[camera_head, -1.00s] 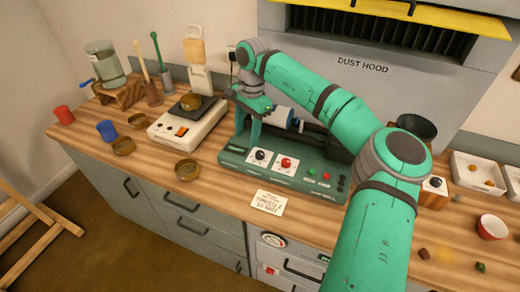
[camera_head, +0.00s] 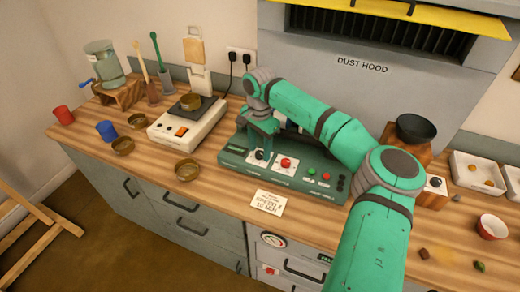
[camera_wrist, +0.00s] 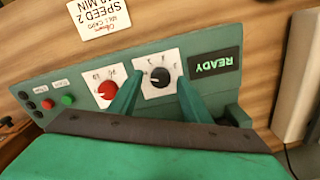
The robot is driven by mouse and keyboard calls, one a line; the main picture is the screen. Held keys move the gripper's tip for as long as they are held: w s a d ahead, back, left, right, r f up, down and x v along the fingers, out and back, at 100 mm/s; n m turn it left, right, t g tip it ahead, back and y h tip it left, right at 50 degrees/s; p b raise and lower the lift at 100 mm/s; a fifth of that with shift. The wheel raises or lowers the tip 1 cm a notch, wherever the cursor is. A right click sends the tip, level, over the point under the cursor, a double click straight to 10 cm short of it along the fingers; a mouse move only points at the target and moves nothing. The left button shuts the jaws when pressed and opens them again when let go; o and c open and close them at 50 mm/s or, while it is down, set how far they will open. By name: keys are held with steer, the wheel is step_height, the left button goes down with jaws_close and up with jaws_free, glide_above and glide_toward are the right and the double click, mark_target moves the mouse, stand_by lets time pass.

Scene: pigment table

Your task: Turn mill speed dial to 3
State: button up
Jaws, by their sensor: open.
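The green mill (camera_head: 300,183) stands on the wooden counter. Its front panel carries a black dial (camera_wrist: 160,77) on a white plate with small numbers around it, too small to read surely. A red dial (camera_wrist: 107,90) on another white plate is beside it. My gripper (camera_wrist: 160,84) is open and points down at the black dial, with one finger on each side of it. I cannot tell whether the fingers touch it. In the head view, my gripper (camera_head: 262,148) is right above the black dial (camera_head: 260,156).
A lit READY display (camera_wrist: 213,62) is beside the black dial. A card (camera_wrist: 102,14) reading "SPEED 2" lies in front of the mill. A white scale (camera_head: 185,125) stands left of the mill in the head view. Green and red buttons (camera_wrist: 67,100) are past the red dial.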

steer(key=shift+f, duration=0.3)
steer(key=c, duration=1)
steer(key=shift+w, duration=0.1)
steer(key=shift+c, duration=0.2)
